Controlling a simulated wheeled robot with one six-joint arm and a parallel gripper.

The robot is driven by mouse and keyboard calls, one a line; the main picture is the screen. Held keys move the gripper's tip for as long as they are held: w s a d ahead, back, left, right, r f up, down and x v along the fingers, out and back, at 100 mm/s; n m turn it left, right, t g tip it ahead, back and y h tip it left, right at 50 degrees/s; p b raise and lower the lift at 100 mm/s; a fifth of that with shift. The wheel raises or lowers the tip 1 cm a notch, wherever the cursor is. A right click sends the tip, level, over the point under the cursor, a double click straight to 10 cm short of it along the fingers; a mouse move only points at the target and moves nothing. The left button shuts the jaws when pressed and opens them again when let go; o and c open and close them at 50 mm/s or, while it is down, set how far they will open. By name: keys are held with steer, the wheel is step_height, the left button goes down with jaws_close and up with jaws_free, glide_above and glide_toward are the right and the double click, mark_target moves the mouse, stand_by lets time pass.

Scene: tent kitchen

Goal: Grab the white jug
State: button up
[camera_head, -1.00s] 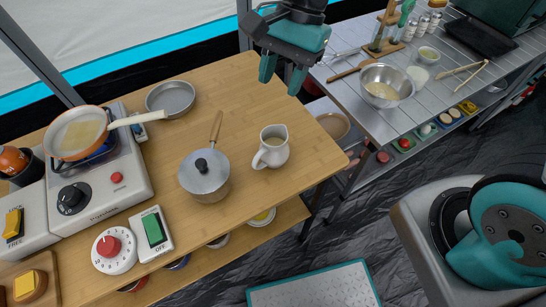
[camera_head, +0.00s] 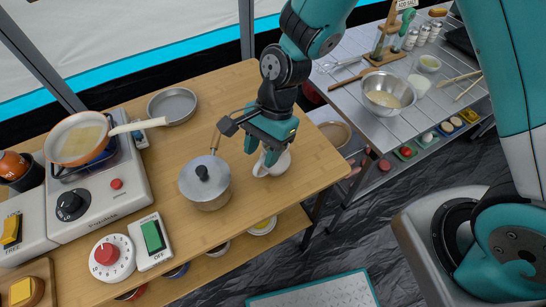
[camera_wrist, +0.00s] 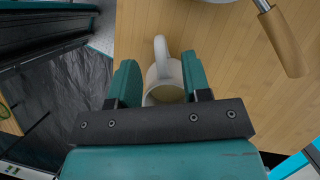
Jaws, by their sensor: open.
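The white jug (camera_head: 279,165) stands upright on the wooden table (camera_head: 300,190), right of the lidded pot. My gripper (camera_head: 261,158) is over the jug and hides much of it in the head view. In the wrist view the jug (camera_wrist: 163,72) shows between the two teal fingers of my gripper (camera_wrist: 160,82), its handle pointing away toward the top of the picture. The fingers are open, one on each side of the jug, with a gap on the left. I cannot tell whether the right finger touches it.
The lidded pot (camera_head: 205,182) stands just left of the jug; its wooden handle (camera_wrist: 282,42) also shows in the wrist view. A grey pan (camera_head: 173,105) and a stove (camera_head: 97,190) with a frying pan (camera_head: 80,138) are farther left. The table's right edge is near the jug.

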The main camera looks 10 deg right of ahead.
mark_target(259, 163)
steer(key=x, duration=0.4)
steer(key=shift+f, duration=0.1)
jaws_close()
stand_by(0.3)
